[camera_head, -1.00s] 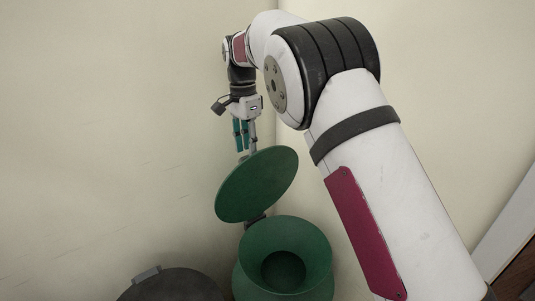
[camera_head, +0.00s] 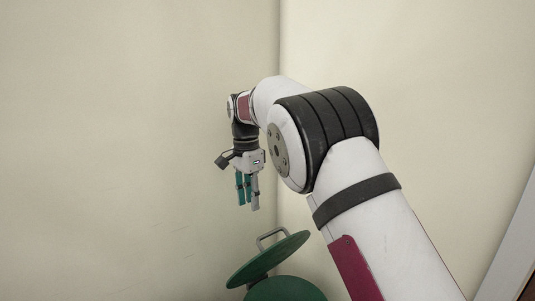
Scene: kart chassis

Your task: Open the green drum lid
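The green drum (camera_head: 287,291) shows only its upper part at the bottom edge of the view. Its round green lid (camera_head: 268,260) is raised and tilted above it, left side lower, with a grey handle (camera_head: 271,237) showing over its upper edge. The lid stands partly open. My gripper (camera_head: 248,207) hangs fingers down above and left of the handle, clear of the lid. Its teal and grey fingers look a little apart with nothing between them. The drum's mouth is mostly hidden by the lid and the picture edge.
Pale walls (camera_head: 130,130) meet in a corner behind the drum. My arm fills the right middle of the view. A grey and brown edge (camera_head: 500,255) stands at the lower right. The space left of my gripper is clear.

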